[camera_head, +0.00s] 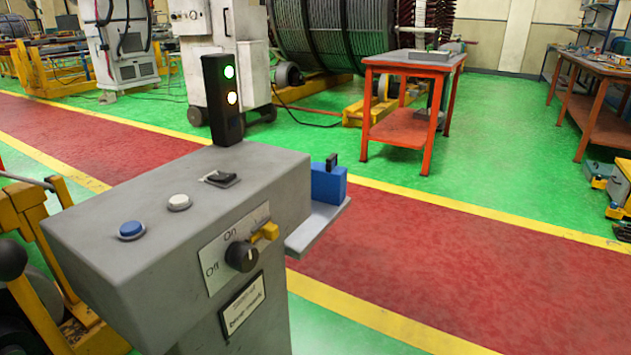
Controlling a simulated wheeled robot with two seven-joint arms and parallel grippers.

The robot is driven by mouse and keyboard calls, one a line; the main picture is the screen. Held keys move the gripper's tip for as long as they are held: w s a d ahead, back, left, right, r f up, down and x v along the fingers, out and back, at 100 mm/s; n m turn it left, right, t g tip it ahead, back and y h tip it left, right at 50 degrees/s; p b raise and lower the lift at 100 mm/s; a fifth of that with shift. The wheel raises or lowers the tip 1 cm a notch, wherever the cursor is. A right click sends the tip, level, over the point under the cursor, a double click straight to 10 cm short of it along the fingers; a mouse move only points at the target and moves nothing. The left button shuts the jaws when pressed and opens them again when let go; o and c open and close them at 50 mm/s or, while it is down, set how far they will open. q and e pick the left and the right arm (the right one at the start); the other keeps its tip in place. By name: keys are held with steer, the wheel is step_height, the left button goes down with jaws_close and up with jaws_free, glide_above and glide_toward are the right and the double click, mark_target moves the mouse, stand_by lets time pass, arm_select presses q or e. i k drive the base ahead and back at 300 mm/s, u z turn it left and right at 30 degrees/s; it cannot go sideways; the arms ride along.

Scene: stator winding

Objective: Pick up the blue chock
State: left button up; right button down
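The blue chock (328,184) is a small blue block with a dark upright handle on top. It sits on a grey side shelf (322,226) at the right side of the grey control console (190,210). Part of its left side is hidden behind the console. Neither of my grippers shows in the head view.
The console bears a blue button (131,230), a white button (179,202), a black knob (242,256) and a lit signal light (222,98). A red worktable (410,64) stands behind. Yellow machinery is at left. The red floor lane (440,270) right of the shelf is clear.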

mark_target(329, 179)
steer(key=z, duration=1.45)
steer(key=i, duration=1.75)
steer(key=u, duration=2.05)
